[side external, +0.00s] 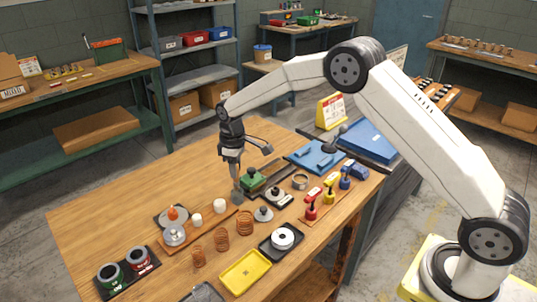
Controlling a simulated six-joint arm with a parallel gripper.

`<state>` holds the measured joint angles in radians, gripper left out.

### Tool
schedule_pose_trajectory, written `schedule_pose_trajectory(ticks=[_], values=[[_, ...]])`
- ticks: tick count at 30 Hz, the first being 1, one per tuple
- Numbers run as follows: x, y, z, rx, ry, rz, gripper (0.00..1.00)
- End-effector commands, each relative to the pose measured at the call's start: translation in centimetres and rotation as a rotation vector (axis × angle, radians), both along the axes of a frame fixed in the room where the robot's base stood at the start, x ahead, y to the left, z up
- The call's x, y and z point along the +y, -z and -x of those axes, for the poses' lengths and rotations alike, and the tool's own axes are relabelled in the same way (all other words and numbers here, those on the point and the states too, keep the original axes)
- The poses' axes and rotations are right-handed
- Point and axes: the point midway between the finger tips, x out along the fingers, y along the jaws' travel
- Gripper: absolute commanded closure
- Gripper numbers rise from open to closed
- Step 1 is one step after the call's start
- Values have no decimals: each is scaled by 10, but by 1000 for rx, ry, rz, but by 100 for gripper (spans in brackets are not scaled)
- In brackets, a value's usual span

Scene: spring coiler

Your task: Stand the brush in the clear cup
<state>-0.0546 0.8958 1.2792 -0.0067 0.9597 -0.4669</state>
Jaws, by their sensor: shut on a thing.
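My gripper (236,180) points down over the middle of the wooden table, left of a green block-like part. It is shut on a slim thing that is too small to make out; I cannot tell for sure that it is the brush. A small grey form (238,197) shows directly below the jaws, at table height. It may be the clear cup, but its outline is unclear, and I cannot tell whether the held thing is inside it or above it.
Copper springs (221,238) stand in front of my gripper. A yellow tray (246,273) and a black tray with a white spool (283,238) lie near the front. Red, yellow and blue-topped items (328,194) stand right.

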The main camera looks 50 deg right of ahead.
Motion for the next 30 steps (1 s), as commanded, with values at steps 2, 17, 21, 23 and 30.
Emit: schedule_pose_trajectory(ticks=[2, 17, 21, 23, 30], values=[[0, 0, 0, 0, 0, 0, 100], [0, 7, 0, 0, 0, 0, 100], [0, 9, 0, 0, 0, 0, 100], [0, 10, 0, 0, 0, 0, 100], [0, 12, 0, 0, 0, 0, 100]])
